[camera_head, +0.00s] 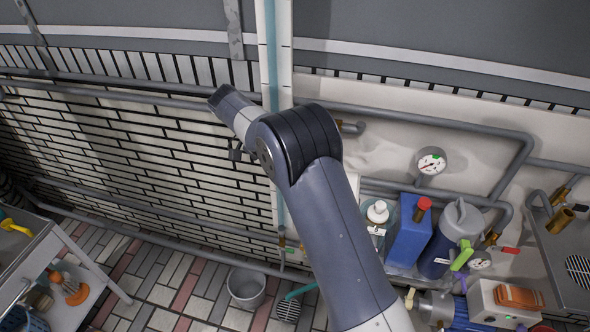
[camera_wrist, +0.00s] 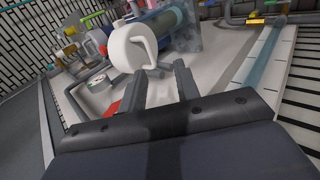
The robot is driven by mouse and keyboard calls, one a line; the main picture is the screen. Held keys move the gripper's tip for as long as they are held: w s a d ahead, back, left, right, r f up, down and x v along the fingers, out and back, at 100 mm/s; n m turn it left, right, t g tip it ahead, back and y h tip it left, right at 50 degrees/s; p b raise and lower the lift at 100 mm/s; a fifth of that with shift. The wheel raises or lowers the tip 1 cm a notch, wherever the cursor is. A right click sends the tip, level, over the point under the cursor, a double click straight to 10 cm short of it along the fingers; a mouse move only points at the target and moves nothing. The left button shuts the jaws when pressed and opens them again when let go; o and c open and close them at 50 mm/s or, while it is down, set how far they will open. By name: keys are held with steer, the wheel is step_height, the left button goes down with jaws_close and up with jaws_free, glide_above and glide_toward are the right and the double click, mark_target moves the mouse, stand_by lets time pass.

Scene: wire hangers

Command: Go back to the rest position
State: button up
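My arm rises from the bottom of the head view, bends at a dark elbow and reaches up and left in front of the brick wall. In that view I cannot clearly make out the fingers. In the wrist view my gripper (camera_wrist: 158,90) has its two grey fingers apart, with nothing between them. A white rounded thing with a loop like a handle (camera_wrist: 128,48) shows beyond the fingertips, apart from them as far as I can tell. No wire hanger can be made out in either view.
A blue container (camera_head: 409,243), a grey-lidded jug (camera_head: 452,235) and a white-capped bottle (camera_head: 377,213) crowd the right side below a gauge (camera_head: 431,162). Pipes run along the wall. A bucket (camera_head: 246,288) stands on the tiled floor. A shelf cart (camera_head: 75,262) is at left.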

stand_by(0.4)
steer(key=x, duration=0.9)
steer(key=shift+s+f, duration=0.1)
stand_by(0.3)
